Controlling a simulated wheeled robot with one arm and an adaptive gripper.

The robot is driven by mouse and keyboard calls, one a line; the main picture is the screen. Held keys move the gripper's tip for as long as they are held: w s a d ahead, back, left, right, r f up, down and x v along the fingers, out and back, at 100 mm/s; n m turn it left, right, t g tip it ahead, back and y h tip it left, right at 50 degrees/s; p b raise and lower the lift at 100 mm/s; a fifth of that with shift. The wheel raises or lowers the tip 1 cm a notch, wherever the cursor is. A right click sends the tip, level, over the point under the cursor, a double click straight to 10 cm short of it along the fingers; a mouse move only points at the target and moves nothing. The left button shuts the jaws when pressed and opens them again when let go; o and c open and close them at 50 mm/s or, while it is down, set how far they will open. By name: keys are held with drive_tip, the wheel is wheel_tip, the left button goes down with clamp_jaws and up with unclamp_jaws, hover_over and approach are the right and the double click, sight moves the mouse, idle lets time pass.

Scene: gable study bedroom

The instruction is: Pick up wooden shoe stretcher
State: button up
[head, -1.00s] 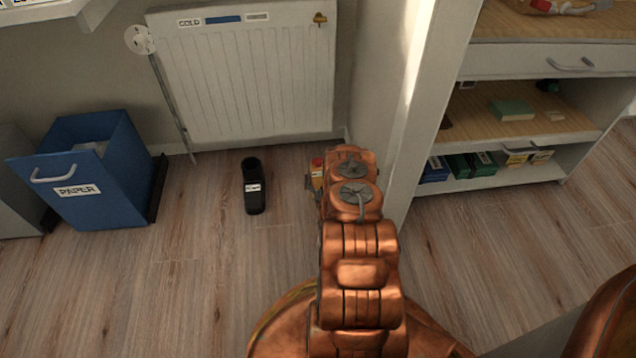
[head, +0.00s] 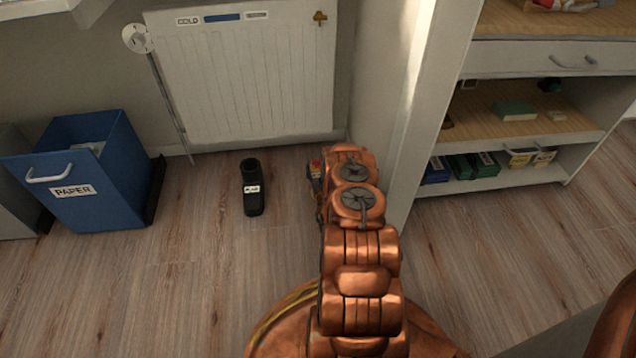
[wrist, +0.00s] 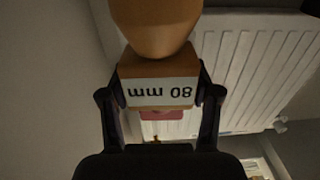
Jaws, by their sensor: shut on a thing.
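The wooden shoe stretcher (wrist: 155,28) fills the upper middle of the wrist view, with a rounded wooden part above a block. The block bears a white label that reads "80 mm" upside down. My gripper (wrist: 165,96) is shut on this block, one dark finger on each side. A pinkish-red patch shows just below the label. In the head view my copper arm hides the gripper and most or all of the stretcher.
A white radiator (head: 240,80) stands at the wall. A blue paper bin (head: 95,185) is at left. Shelves (head: 530,125) and a white panel edge are at right.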

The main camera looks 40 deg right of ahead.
clamp_jaws()
drive_tip(key=shift+r, duration=0.1)
idle(0.3)
